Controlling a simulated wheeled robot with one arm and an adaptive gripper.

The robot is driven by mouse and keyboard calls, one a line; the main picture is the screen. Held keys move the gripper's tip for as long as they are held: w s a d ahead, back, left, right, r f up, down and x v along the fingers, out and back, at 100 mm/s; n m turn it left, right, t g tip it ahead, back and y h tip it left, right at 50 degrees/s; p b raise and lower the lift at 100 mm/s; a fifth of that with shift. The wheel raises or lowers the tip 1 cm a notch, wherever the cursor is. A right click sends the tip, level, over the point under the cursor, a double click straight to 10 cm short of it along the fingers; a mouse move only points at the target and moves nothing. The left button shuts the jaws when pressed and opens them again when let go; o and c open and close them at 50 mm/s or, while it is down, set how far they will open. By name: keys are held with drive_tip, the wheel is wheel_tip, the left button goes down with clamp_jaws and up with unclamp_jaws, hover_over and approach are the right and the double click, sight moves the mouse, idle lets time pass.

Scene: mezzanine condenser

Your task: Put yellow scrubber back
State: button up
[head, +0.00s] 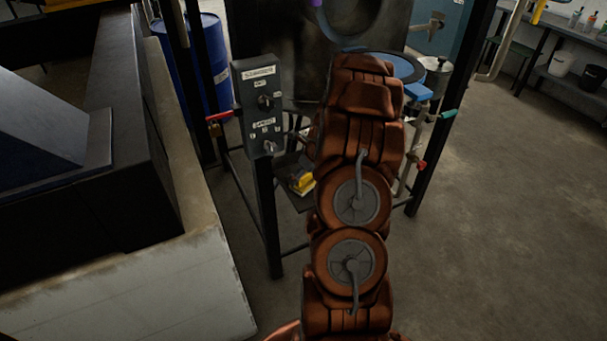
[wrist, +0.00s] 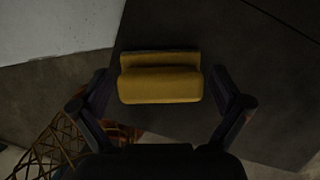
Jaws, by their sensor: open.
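The yellow scrubber (wrist: 160,84) lies on a dark flat surface (wrist: 270,60) in the wrist view, between the two fingers of my gripper (wrist: 160,105). The fingers stand open on either side of it, with a gap at each side. In the head view a yellow thing (head: 301,181), likely the same scrubber, shows on a low dark shelf inside the frame, just left of my arm. My gripper is hidden behind my arm in the head view.
A grey control box (head: 261,105) on a black post stands left of my arm. A blue drum (head: 214,65) is behind it. Pipes with red and teal valve handles (head: 448,114) are on the right. Open floor (head: 500,220) lies at the right.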

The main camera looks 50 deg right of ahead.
drive_tip(key=b+v, duration=0.3)
drive_tip(key=v, duration=0.9)
drive_tip(key=s+a+r+n+g+y, duration=0.1)
drive_tip(key=s+a+r+n, duration=0.1)
drive_tip(key=a+n, duration=0.55)
drive_tip(key=s+a+r+n+g, duration=0.1)
drive_tip(key=s+a+r+n, duration=0.2)
drive_tip(key=a, duration=0.8)
drive_tip(key=s+a+r+n+g+y, duration=0.1)
drive_tip(key=a+r+n, duration=0.1)
drive_tip(key=a+n, duration=0.6)
drive_tip(key=s+a+n+g+h, duration=0.1)
drive_tip(key=s+a+n, duration=0.4)
drive_tip(key=s+n, duration=0.3)
drive_tip(key=s+a+n+g+h, duration=0.1)
drive_tip(key=s+a+n+g, duration=0.1)
drive_tip(key=s+a+n, duration=0.4)
drive_tip(key=shift+s+r+n, duration=0.5)
drive_tip(key=shift+s+n, duration=0.95)
drive_tip(key=shift+s, duration=1.4)
drive_tip(key=shift+a, duration=0.1)
